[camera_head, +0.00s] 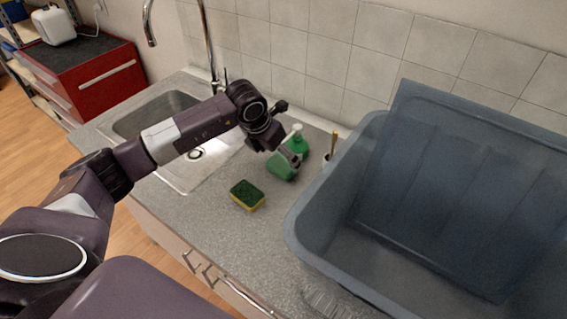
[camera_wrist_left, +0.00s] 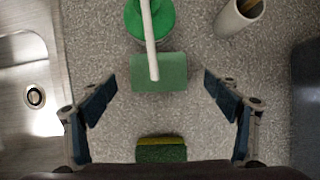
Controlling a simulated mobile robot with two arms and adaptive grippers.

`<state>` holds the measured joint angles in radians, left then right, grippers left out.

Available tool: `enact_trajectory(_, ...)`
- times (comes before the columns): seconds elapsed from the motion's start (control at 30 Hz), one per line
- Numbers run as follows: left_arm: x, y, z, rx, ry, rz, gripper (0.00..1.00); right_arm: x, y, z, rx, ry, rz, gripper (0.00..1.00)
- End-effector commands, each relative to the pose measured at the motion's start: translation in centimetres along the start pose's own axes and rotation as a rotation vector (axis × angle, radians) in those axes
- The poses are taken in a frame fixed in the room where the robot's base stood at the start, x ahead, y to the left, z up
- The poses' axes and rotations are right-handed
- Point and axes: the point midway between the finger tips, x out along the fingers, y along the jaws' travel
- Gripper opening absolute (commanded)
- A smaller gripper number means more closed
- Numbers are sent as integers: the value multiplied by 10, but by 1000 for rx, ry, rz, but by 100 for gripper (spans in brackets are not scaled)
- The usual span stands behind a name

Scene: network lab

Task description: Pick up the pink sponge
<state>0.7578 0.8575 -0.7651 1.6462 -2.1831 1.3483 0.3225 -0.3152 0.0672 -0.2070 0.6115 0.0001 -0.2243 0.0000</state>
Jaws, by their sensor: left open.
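No pink sponge shows in either view. A plain green block (camera_head: 281,167), possibly a sponge, stands on the grey counter beside a green bottle with a white pump (camera_head: 299,146). In the left wrist view the green block (camera_wrist_left: 160,75) lies between the open fingers, a little ahead of them, with a gap on both sides; the white pump spout crosses over it. My left gripper (camera_head: 279,150) is open and empty above the counter, partly covering the block in the head view. A yellow sponge with a dark green top (camera_head: 247,194) lies nearer the counter's front edge. My right gripper is not in view.
A large blue-grey bin (camera_head: 305,250) fills the right side of the counter. A pale cup (camera_wrist_left: 238,18) stands right of the bottle. The sink (camera_head: 150,118) and tap (camera_head: 208,45) are at the left. The counter's front middle is clear around the two-coloured sponge.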

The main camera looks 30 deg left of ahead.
Motion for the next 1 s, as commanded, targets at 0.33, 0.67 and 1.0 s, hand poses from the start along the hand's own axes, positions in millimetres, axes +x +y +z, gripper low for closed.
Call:
enact_trajectory(0.33,41,3,-3,-1,2,0,82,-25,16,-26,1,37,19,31)
enact_trajectory(0.67,44,4,-4,0,1,1,74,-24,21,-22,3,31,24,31)
enact_trajectory(1.0,44,4,-4,0,1,1,53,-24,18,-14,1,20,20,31)
